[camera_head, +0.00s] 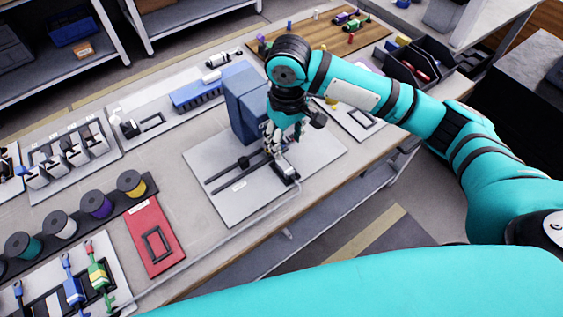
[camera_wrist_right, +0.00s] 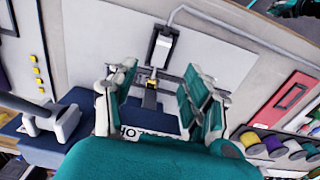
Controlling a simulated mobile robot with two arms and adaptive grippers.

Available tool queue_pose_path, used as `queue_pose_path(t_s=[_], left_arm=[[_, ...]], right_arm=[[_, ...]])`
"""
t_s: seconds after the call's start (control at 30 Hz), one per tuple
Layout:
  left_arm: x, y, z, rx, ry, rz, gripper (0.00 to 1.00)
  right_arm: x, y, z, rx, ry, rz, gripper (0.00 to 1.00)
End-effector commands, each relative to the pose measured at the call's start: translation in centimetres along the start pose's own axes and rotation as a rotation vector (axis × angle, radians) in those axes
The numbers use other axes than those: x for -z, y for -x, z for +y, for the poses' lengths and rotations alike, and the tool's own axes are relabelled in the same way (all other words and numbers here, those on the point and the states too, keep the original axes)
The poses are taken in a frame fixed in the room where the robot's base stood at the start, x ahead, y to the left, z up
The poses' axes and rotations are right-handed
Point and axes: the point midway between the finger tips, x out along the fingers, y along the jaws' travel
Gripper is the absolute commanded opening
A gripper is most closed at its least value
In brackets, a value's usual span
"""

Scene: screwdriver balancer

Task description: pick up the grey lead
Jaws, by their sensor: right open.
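The grey lead (camera_head: 232,222) runs along the front of the bench to a pale plug end (camera_head: 287,168) on a light grey board (camera_head: 235,205). In the right wrist view the lead (camera_wrist_right: 215,25) bends away to the right from the plug end (camera_wrist_right: 162,47). My right gripper (camera_head: 274,143) is over the board, close behind the plug end. In the wrist view its two fingers (camera_wrist_right: 159,95) are apart, with a small dark and yellow piece showing between them. I cannot tell whether they touch it. My left gripper is not in view.
A blue block-shaped stand (camera_head: 246,105) rises right beside my right gripper. Dark rails (camera_head: 232,172) lie on the board. A red panel (camera_head: 152,238) and several spools (camera_head: 95,205) are to the left. Black bins (camera_head: 425,70) stand at the right.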

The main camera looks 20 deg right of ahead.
Motion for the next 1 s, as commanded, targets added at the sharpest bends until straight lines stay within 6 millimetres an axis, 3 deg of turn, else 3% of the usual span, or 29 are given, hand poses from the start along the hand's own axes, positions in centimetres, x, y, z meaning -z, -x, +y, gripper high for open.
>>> queue_pose_path(t_s=[0.2, 0.47, 0.7, 1.0], left_arm=[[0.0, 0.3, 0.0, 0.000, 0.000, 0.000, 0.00], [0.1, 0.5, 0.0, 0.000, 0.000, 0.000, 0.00], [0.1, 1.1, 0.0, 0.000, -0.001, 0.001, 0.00], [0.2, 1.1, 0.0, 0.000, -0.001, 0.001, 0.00]], right_arm=[[0.0, -4.0, 0.0, 0.001, -0.001, -0.002, 0.50], [-0.1, -5.8, -0.1, 0.000, 0.001, -0.001, 0.50], [-0.5, -9.3, -0.2, 0.000, 0.001, 0.000, 0.50], [-0.4, -10.3, -0.2, 0.000, 0.002, 0.002, 0.50]])
